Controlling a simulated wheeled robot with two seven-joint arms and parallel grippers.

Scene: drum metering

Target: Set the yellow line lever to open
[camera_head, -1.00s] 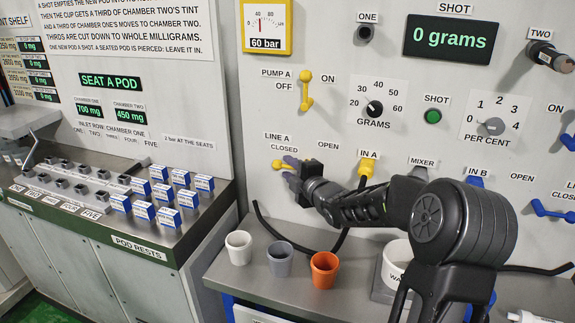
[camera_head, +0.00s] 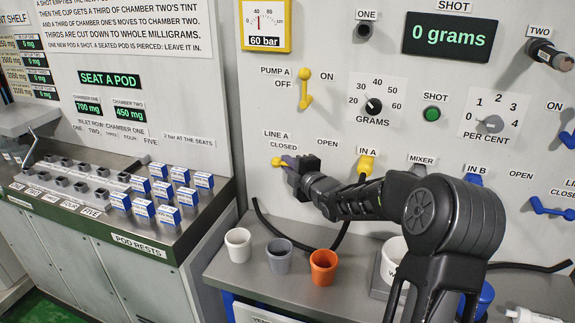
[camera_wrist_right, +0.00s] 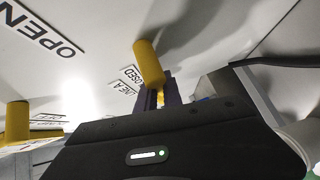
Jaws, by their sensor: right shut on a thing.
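The yellow line lever (camera_head: 277,161), marked LINE A, is on the wall panel. Its yellow end shows at the left, beside the CLOSED label; the OPEN label is to the right. My right gripper (camera_head: 289,162) is at the lever, its fingers shut on it. The gripper body hides the rest of the lever in the head view. In the right wrist view the lever's thick yellow end (camera_wrist_right: 148,62) stands out between the purple fingers (camera_wrist_right: 160,97), near the CLOSED label. My left gripper is not in view.
The yellow pump A lever (camera_head: 304,89) is above, and the yellow IN A fitting (camera_head: 366,165) is to the right. White, grey and orange cups (camera_head: 324,267) stand on the shelf below. A blue lever (camera_head: 552,208) is at the far right.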

